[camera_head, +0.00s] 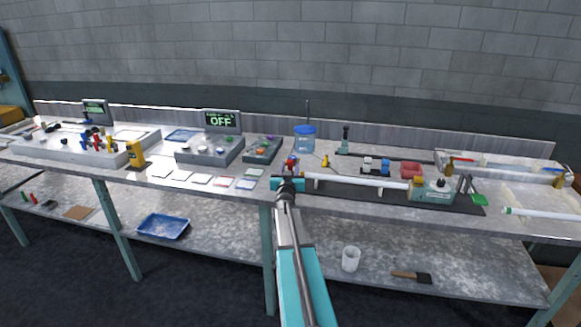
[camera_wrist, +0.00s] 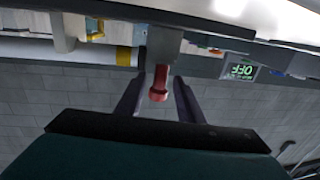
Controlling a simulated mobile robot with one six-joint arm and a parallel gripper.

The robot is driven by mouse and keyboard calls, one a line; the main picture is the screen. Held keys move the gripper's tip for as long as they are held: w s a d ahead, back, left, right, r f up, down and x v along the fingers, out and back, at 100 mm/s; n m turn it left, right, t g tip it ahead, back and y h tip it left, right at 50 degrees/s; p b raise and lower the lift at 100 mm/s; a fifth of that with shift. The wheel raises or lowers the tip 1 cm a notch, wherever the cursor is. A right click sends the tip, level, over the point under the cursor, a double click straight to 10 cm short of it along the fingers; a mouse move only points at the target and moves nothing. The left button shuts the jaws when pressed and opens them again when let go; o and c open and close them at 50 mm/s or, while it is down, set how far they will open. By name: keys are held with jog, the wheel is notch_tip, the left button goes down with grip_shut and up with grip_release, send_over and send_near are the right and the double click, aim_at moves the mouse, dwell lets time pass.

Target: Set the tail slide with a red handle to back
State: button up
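The red handle (camera_wrist: 159,82) of the tail slide hangs from a grey block (camera_wrist: 165,45) in the wrist view, where the scene appears upside down. My gripper (camera_wrist: 158,92) is open, with one finger on each side of the handle and visible gaps between. In the camera_head view, my gripper (camera_head: 289,184) is at the bench's front edge, at the left end of the long white tube (camera_head: 360,181). A small red part (camera_head: 292,160) shows just beyond it there. My wrist hides most of the slide in that view.
A dark base plate (camera_head: 390,199) carries the tube and a pale green-grey block (camera_head: 432,191) at its right end. A blue-lidded jar (camera_head: 304,138) stands behind. Grey control boxes (camera_head: 209,148) and flat cards (camera_head: 200,179) lie to the left. A lower shelf (camera_head: 215,243) runs below the bench.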

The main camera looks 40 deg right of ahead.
jog(key=shift+w+d, duration=0.45)
jog(key=shift+d, duration=0.1)
grip_shut()
jog(key=shift+r+p, duration=0.15)
jog(key=shift+p, duration=0.25)
